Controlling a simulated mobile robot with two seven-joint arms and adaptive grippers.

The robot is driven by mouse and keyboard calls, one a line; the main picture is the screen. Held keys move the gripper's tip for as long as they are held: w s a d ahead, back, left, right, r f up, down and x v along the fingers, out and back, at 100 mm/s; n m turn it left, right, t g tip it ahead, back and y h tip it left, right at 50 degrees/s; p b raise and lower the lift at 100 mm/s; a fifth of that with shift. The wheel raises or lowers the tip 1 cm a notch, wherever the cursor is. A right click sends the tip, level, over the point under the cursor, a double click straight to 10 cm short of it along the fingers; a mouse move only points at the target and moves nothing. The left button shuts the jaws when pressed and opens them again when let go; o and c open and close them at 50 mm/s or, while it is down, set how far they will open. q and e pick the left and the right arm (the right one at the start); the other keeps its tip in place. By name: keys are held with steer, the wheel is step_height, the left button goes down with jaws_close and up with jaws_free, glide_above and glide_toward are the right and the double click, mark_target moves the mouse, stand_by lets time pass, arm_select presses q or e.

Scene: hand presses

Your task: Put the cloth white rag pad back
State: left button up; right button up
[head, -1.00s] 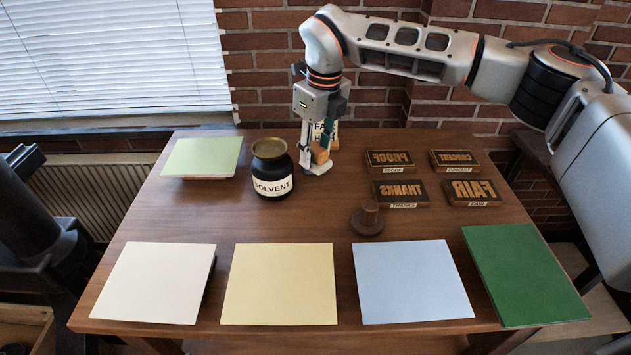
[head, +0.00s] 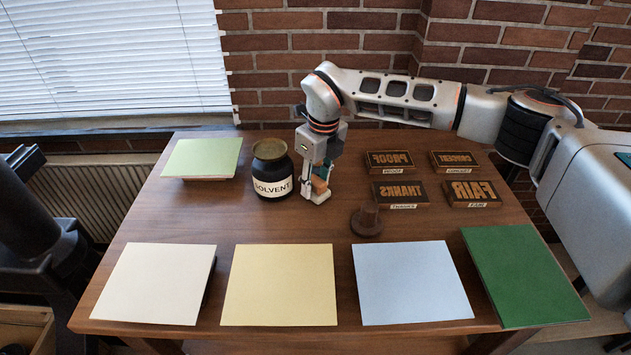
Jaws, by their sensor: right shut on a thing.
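My right gripper (head: 316,195) points down just right of the solvent jar, low over or at the table top. It is shut on a small tan block (head: 319,187) with a whitish lower side, which seems to be the rag pad. The fingers hide most of it, and I cannot tell if it touches the table. The dark solvent jar (head: 272,176), with a brassy top and a white label, stands close to the left of the gripper. My left gripper is not in view.
Several lettered blocks, including the THANKS block (head: 401,194), lie to the right. A brown knobbed object (head: 367,220) stands in front of them. White (head: 155,284), yellow (head: 279,285), blue (head: 412,282) and green (head: 524,275) sheets or pads line the front. A pale green pad (head: 203,157) lies back left.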

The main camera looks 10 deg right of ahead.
mark_target(320, 183)
steer(key=shift+f, duration=0.15)
steer(key=o, duration=1.1)
steer(key=shift+c, duration=0.2)
step_height(320, 183, up, 12)
steer(key=s, duration=0.1)
steer(key=shift+d, duration=0.4)
steer(key=shift+s, duration=0.15)
